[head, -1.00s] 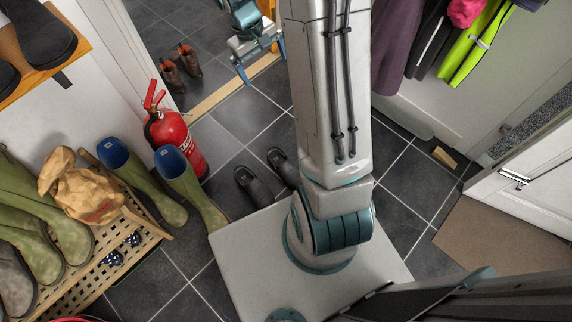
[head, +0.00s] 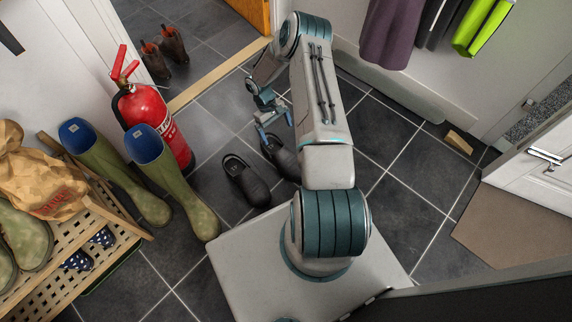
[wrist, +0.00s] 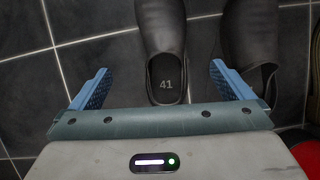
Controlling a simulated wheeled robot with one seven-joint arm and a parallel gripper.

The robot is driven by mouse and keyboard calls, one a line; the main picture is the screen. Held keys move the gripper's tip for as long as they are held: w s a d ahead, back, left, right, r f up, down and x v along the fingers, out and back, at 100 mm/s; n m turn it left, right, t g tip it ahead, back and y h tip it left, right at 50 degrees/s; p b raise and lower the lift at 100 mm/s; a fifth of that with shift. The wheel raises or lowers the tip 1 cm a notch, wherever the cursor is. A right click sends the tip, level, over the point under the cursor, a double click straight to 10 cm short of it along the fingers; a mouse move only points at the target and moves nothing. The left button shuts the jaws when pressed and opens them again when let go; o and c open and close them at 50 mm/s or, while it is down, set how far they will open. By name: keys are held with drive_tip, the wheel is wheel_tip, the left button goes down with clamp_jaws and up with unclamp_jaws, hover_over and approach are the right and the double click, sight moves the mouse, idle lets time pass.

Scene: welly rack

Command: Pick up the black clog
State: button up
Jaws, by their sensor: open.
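A pair of black clogs lies on the dark tiled floor in front of my base. The left clog (head: 246,180) shows whole in the head view. The right clog (head: 282,156) is partly covered by my arm. In the wrist view one clog (wrist: 163,40), with "41" on its insole, points its heel between my fingers, and the other clog (wrist: 248,40) is to its right, behind the right finger. My gripper (head: 272,117) is open and empty, above the floor near the right clog's far end; its blue fingers (wrist: 160,82) are spread wide in the wrist view.
Green wellies (head: 180,180) and a red fire extinguisher (head: 155,125) stand left of the clogs. A slatted wooden rack (head: 95,235) is farther left. Brown boots (head: 165,52) stand beyond the door sill. Coats hang at upper right. Floor right of my arm is mostly clear.

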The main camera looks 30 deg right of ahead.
sight(283, 150)
drive_tip(key=b+x, duration=0.3)
drive_tip(key=x, duration=0.7)
drive_tip(key=shift+a, duration=0.1)
drive_tip(key=b+x, duration=0.2)
drive_tip(key=x, duration=0.1)
drive_tip(key=b+x, duration=0.1)
drive_tip(key=x, duration=0.1)
drive_tip(key=shift+a+f, duration=0.15)
drive_tip(key=c, duration=1)
